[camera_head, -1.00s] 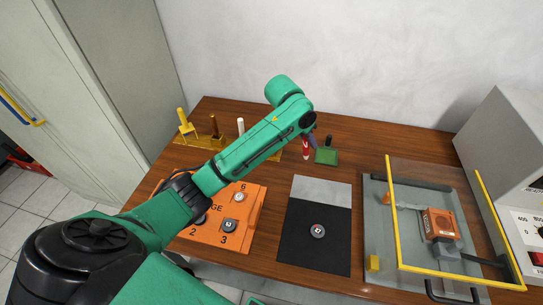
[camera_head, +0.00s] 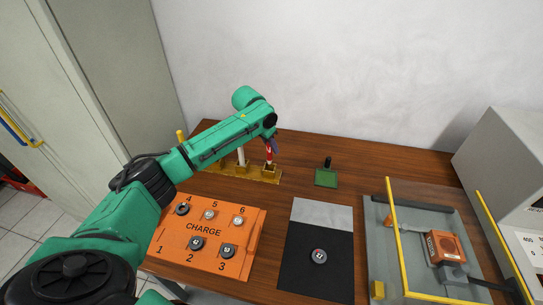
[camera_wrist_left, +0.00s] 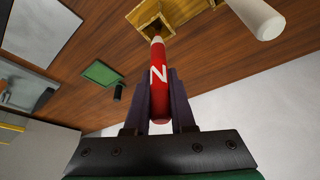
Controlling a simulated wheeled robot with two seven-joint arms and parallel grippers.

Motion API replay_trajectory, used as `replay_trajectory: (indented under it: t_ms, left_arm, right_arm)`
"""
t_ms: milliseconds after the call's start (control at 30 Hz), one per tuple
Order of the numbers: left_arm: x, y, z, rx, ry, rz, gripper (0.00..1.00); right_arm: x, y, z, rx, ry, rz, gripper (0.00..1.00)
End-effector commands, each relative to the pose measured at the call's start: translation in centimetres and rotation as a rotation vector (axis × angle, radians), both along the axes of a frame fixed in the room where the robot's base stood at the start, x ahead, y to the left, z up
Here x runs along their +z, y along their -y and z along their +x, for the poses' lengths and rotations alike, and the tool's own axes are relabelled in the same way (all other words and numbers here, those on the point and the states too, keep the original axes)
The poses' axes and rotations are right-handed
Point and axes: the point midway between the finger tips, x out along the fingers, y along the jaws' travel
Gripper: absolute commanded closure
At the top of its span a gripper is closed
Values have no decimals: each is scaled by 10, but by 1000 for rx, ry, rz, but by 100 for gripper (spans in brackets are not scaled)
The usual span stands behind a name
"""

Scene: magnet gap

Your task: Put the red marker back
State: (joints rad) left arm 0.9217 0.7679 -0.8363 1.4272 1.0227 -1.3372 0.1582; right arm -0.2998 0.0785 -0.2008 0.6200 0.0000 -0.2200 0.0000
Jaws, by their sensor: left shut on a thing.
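My left gripper (camera_head: 271,144) is shut on the red marker (camera_head: 269,156), which hangs roughly upright with its tip down. The marker (camera_wrist_left: 159,88) shows a white N and a pale tip in the left wrist view. Its tip is at or just above the open square socket at the right end of the wooden holder (camera_head: 260,179); I cannot tell whether it is inside. The holder's socket (camera_wrist_left: 150,17) shows at the top of the wrist view. A white marker (camera_head: 241,156) stands in the neighbouring socket. My right gripper is not in view.
A green pad (camera_head: 326,178) with a black upright piece stands right of the holder. An orange CHARGE board (camera_head: 206,228) with several round pieces lies in front. A black and grey mat (camera_head: 318,275) and a yellow-framed station (camera_head: 392,230) are to the right.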

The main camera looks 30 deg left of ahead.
Motion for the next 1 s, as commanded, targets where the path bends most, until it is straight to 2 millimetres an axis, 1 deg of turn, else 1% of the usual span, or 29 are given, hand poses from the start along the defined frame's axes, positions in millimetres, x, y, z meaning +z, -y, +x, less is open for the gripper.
replay_trajectory:
  t_ms: [67, 233, 300, 467, 500, 533, 567, 867, 967, 1000]
  left_arm:
    - [-10, 0, 0, 0, -1, 0, 100]
    - [-43, 0, 0, 0, -2, 1, 100]
    - [-49, 0, 0, 0, 1, 0, 100]
    - [-49, 0, 0, -1, 1, 1, 100]
    - [-49, 0, 0, -1, 1, 1, 66]
    - [-49, 0, 0, -1, 1, 1, 55]
    - [-49, 0, 0, -1, 1, 1, 48]
    - [-48, 0, 0, 0, 2, 0, 48]
    - [-42, -1, -2, 0, 3, 0, 48]
    - [-37, -2, -4, 0, 4, 0, 48]
  right_arm:
    - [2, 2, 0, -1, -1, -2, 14]
    - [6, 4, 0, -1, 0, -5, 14]
    - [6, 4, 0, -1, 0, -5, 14]
    - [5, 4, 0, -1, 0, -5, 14]
    - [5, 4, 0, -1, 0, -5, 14]
    - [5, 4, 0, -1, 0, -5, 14]
    - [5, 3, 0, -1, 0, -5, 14]
    - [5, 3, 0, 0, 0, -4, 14]
    - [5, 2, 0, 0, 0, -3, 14]
    - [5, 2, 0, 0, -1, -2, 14]
